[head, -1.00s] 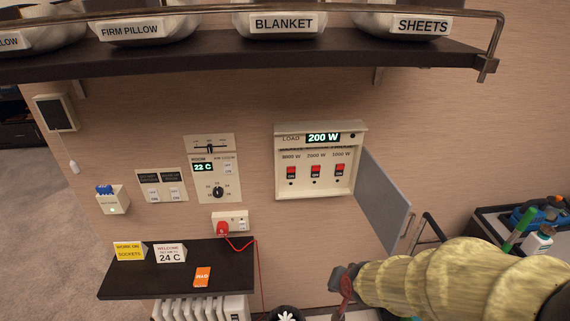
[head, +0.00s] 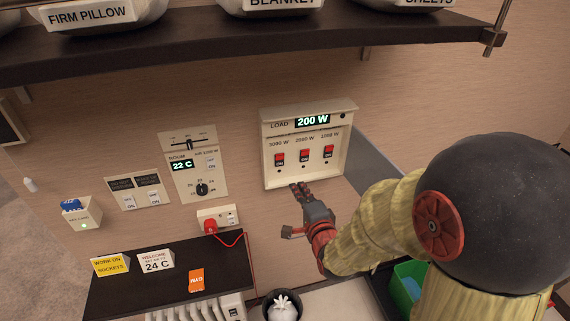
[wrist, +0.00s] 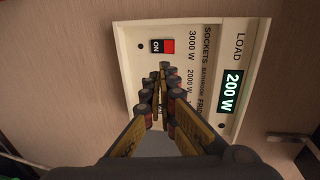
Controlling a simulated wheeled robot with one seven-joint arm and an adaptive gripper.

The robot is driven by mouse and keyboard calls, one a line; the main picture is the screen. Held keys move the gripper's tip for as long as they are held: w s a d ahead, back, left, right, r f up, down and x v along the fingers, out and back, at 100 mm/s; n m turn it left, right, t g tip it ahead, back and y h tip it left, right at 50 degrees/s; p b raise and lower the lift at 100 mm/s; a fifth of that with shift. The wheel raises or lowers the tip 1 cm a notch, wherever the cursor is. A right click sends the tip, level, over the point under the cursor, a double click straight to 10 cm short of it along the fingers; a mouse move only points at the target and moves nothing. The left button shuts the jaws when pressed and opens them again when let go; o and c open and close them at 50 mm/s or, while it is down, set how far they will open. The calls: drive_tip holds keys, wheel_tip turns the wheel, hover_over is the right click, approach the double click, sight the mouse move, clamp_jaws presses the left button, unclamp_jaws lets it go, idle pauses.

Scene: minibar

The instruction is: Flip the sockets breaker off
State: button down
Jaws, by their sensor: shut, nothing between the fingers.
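The breaker box (head: 348,166) is open on the wall, with a "LOAD 200 W" display (head: 312,121) on top. The sockets breaker (head: 279,159), labelled 3000 W, is the leftmost of three red switches and reads ON; it also shows uncovered in the wrist view (wrist: 163,46). The middle breaker (head: 304,154) and the 1000 W breaker (head: 329,151) also look ON. My gripper (head: 301,188) is shut and empty, just below the box's lower edge. In the wrist view my fingers (wrist: 160,72) hide the other two breakers.
The box's grey door (head: 375,150) hangs open on the right, partly behind my arm. A dark shelf (head: 240,42) runs above. A red plug (head: 210,226) sits in a wall outlet. A lower shelf bears a yellow "WORK ON SOCKETS" card (head: 110,264) and a "24 C" card (head: 156,261).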

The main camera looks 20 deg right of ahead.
drive_tip(key=shift+s+d, duration=0.1)
approach(283, 158)
drive_tip(key=w, duration=0.1)
drive_tip(key=w+f, duration=0.1)
drive_tip(key=w, duration=0.3)
drive_tip(key=shift+d+f, duration=0.1)
drive_tip(key=shift+f, duration=0.25)
drive_tip(key=shift+w, duration=0.65)
drive_tip(key=shift+w+r, duration=0.1)
drive_tip(key=shift+w+b, duration=0.25)
drive_tip(key=shift+b, duration=0.2)
drive_tip(key=shift+w+r, duration=0.15)
drive_tip(key=shift+r, duration=0.2)
drive_tip(key=shift+f, duration=0.15)
